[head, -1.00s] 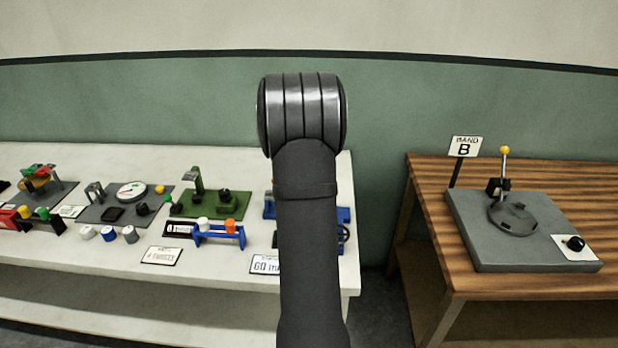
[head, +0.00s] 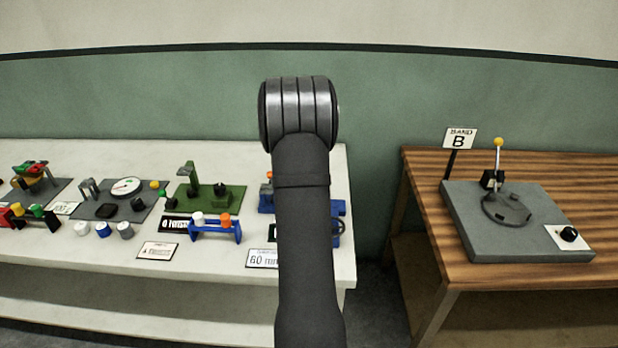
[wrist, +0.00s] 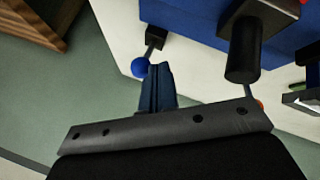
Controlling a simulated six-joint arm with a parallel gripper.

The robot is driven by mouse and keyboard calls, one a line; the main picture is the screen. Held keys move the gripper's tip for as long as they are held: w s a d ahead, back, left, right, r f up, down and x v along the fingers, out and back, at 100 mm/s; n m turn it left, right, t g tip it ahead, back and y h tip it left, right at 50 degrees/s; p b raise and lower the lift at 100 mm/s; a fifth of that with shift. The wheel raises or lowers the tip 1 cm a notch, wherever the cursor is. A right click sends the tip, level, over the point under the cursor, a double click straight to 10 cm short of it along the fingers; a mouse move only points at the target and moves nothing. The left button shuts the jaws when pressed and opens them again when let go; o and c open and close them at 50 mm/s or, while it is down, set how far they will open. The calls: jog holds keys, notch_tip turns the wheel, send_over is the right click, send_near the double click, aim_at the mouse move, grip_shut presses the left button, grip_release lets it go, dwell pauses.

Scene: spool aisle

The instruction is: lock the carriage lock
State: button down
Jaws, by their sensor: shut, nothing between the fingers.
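In the head view, a blue device (head: 338,212) stands at the right end of the white bench, mostly hidden behind my arm. The wrist view shows its blue body (wrist: 190,16) close up. A small lever with a blue ball (wrist: 139,68) sticks out from a black block at its side. A thick black cylindrical handle (wrist: 243,55) hangs beside it. I cannot tell for sure which part is the carriage lock. My gripper (wrist: 157,72) is shut and empty, its fingertips right beside the blue ball; whether they touch is unclear. My gripper is hidden in the head view.
Other small devices stand left on the white bench (head: 100,250), including a green one (head: 208,196) and a blue stand (head: 215,233) with white and orange knobs. A gap separates it from a wooden table (head: 520,290) holding a grey plate (head: 480,235) with a yellow-tipped lever.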

jog(key=shift+w+r+g, duration=0.3)
jog(key=shift+w+g, duration=0.2)
jog(key=shift+g, duration=0.2)
jog(key=w+g, duration=0.2)
jog(key=w+r+g, duration=0.1)
jog(key=w+g, duration=0.1)
jog(key=w, duration=0.1)
jog(key=shift+r+n, duration=0.15)
jog(key=shift+n, duration=0.15)
dwell(0.5)
jog(key=shift+r, duration=0.8)
notch_tip(320, 180, up, 10)
jog(key=w+a, duration=0.1)
jog(key=w, duration=0.1)
jog(key=shift+a+f, duration=0.2)
jog(key=shift+a, duration=0.2)
